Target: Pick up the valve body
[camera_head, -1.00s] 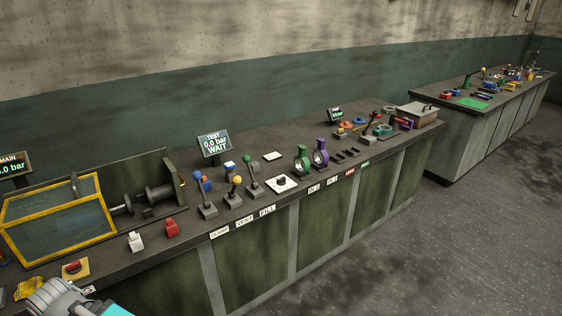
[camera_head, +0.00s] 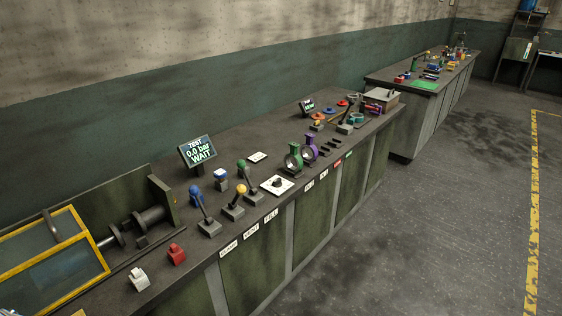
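Two ring-shaped castings that look like valve bodies stand upright side by side near the front edge of the long bench (camera_head: 235,180). One is a green casting (camera_head: 292,158) and the other a purple casting (camera_head: 310,149) just behind it to the right. I cannot tell which one the task means. Both stand free, with nothing gripping them. My gripper is not in view.
A yellow-framed guard box (camera_head: 84,236) stands at the left, with a test screen (camera_head: 198,152) behind several levers. A red block (camera_head: 177,254) and a white block (camera_head: 139,278) sit near the front edge. A second bench (camera_head: 408,122) stands beyond. The floor at right is clear.

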